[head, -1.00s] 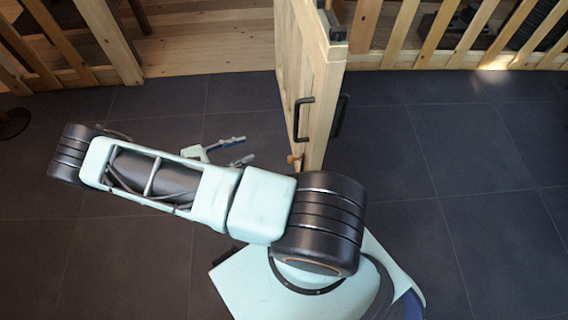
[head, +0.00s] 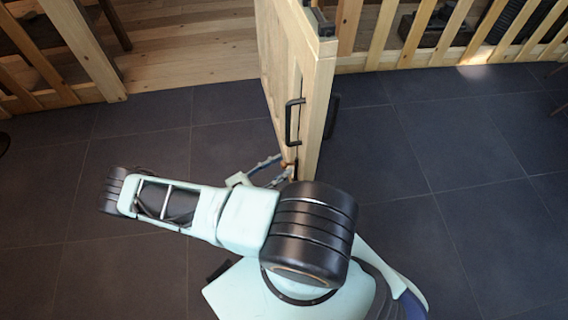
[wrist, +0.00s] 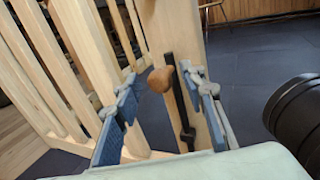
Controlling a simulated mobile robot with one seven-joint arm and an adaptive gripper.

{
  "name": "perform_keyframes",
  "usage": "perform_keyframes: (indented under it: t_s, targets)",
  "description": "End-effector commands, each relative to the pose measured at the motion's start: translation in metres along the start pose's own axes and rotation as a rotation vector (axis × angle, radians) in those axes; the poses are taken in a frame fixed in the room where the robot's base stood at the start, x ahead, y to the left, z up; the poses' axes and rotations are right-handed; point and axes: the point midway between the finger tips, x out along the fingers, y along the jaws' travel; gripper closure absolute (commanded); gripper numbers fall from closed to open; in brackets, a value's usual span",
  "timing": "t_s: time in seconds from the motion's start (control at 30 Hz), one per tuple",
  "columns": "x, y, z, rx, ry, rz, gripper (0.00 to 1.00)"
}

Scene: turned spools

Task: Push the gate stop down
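The wooden gate (head: 316,100) stands swung open, with a black pull handle (head: 291,122) on its face. The gate stop shows in the wrist view as a brown knob (wrist: 160,79) beside a dark upright bar (wrist: 181,100) on the gate's end post. My gripper (head: 276,168) is low beside the gate's free end, its fingers pointing at the knob. In the wrist view the gripper (wrist: 158,84) is open, one blue-padded finger on each side of the knob. I cannot tell whether either finger touches it. The lower end of the stop is partly hidden in the head view.
A slatted wooden fence (head: 440,45) runs along the back on both sides of the gateway. Wooden decking (head: 190,50) lies beyond the gateway. The dark tiled floor (head: 450,150) is clear to the right of the gate.

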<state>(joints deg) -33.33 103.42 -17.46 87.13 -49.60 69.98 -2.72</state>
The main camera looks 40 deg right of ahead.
Motion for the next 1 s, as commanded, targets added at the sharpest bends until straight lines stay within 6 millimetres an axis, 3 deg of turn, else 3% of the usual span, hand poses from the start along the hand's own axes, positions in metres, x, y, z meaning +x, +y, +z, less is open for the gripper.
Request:
perform_keyframes:
  t_s: [0.2, 0.5, 0.83, 1.0]
  targets:
    - [0.018, 0.000, 0.000, -0.001, 0.000, 0.000, 0.62]
    - [0.020, 0.000, 0.000, 0.000, 0.000, 0.000, 0.63]
    - [0.020, 0.001, 0.000, 0.000, 0.001, 0.002, 1.00]
    - [0.019, 0.002, 0.000, 0.001, 0.001, 0.004, 1.00]
